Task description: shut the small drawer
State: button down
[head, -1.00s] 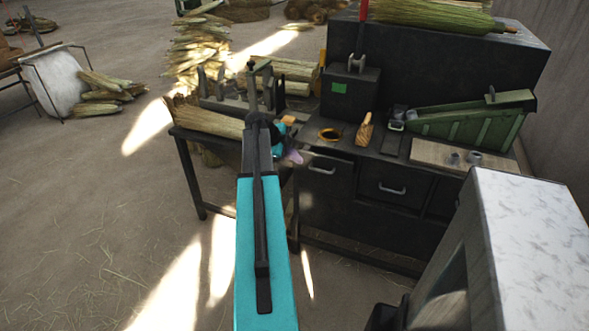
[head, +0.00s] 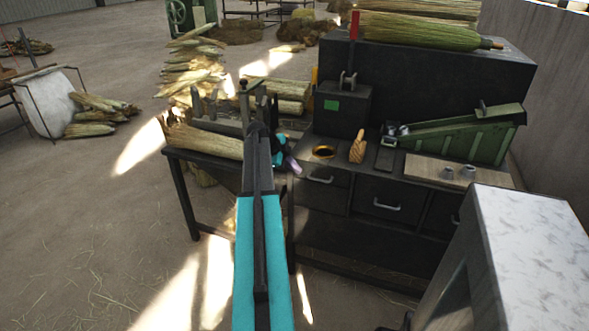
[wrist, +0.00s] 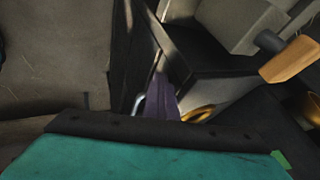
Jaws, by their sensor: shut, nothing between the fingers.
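The dark workbench (head: 338,222) has a row of drawers under its top. The left drawer (head: 335,193) has a silver handle, and a middle drawer (head: 385,197) sits beside it. I cannot tell which is the small drawer or how far any stands out. My gripper (head: 295,167) has purple fingers, shut and empty, just left of the left drawer near the bench's front edge. In the wrist view the purple fingers (wrist: 161,99) point past a silver handle (wrist: 138,104). Contact cannot be made out.
A brass ring (head: 323,152), a wooden brush-like piece (head: 358,147) and a green sloped tool (head: 470,138) stand on the bench top. A low table with broom straw (head: 205,141) is at left. A pale-topped cabinet (head: 530,235) stands close at right. Floor at front left is clear.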

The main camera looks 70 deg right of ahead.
jog(key=shift+w+d+r, duration=0.1)
jog(key=shift+d+r, duration=0.05)
jog(key=shift+d, duration=0.1)
jog(key=w+a+r+b, duration=0.1)
jog(key=w+a+r, duration=0.3)
jog(key=a+r, duration=0.3)
jog(key=shift+a+r, duration=0.35)
jog(key=shift+a, duration=0.7)
